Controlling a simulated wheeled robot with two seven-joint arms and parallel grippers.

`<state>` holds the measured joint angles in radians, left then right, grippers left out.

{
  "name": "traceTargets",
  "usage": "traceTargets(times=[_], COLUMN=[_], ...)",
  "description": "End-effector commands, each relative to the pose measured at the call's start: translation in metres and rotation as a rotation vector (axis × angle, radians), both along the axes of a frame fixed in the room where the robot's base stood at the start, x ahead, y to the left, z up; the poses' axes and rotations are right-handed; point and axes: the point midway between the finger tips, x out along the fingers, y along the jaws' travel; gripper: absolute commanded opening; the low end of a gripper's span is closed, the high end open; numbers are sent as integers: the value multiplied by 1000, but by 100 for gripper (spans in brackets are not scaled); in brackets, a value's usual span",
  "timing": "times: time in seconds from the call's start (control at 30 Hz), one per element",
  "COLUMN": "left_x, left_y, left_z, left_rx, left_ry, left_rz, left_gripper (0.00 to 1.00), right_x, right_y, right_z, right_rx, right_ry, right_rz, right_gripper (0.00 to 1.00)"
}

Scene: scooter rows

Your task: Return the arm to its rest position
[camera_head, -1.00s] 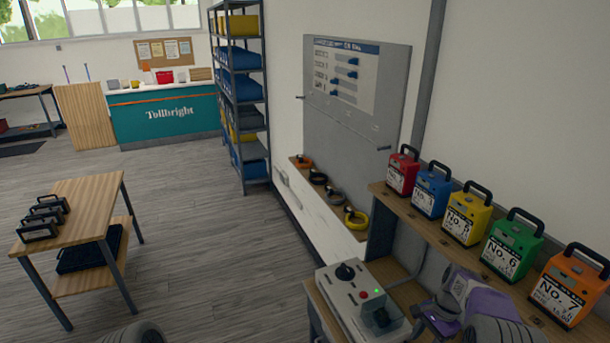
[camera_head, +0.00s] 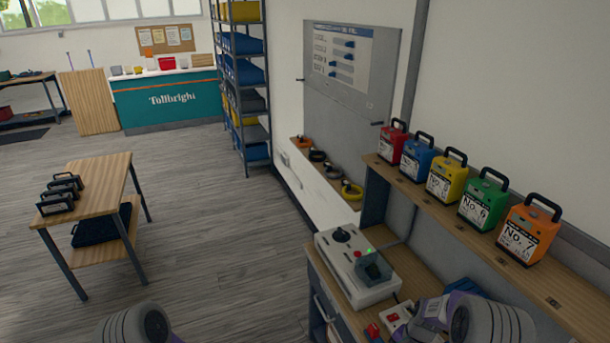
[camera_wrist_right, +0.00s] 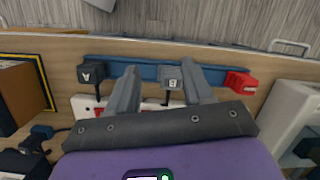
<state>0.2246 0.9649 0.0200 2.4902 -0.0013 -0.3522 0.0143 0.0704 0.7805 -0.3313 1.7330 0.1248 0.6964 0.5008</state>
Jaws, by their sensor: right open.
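My right arm (camera_head: 490,323) comes in at the bottom right of the head view, over the wooden workbench. Its purple gripper is partly cut off there by the picture edge. In the right wrist view, my right gripper (camera_wrist_right: 160,88) has its two grey fingers spread apart with nothing held between them. Behind the fingers lies a blue strip (camera_wrist_right: 140,73) with a black block marked A (camera_wrist_right: 91,74), a grey block marked B (camera_wrist_right: 172,77) and a red block (camera_wrist_right: 241,83). A grey link of my left arm (camera_head: 140,324) shows at the bottom left; the left gripper is out of view.
A grey box with a black knob (camera_head: 340,262) and a green light stands on the bench (camera_head: 380,236), left of my right arm. Several coloured battery packs, including orange No. 7 (camera_head: 525,232), line the shelf behind. A wooden table (camera_head: 100,190) stands left; floor between is clear.

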Motion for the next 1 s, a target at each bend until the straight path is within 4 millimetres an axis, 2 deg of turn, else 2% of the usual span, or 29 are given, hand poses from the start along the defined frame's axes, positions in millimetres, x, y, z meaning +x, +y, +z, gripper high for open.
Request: traceTargets(times=[0.03,0.2,0.3,0.4,0.6,0.7,0.9,1.0], left_x=[0,0,0,0,0,0,0,0], left_y=[0,0,0,0,0,0,0,0], left_z=[0,0,0,0,-4,-34,-77,-92], left_rx=[0,0,0,0,0,0,0,0], left_ry=[1,0,0,0,0,0,1,0], left_rz=[0,0,0,0,0,0,1,1], left_gripper=[43,43,43,43,43,43,43,43], right_x=[-15,-72,-108,-140,-194,-187,-187,-187], right_y=[13,64,95,123,167,163,163,163], right_z=[-19,-72,-88,-95,-91,-122,-165,-180], right_rx=[9,43,71,101,161,150,150,150], right_ry=[-2,-73,-131,-189,-307,-309,-307,-307], right_rz=[46,252,371,474,632,624,623,622], right_gripper=[51,51,51,51,51,51,51,51])
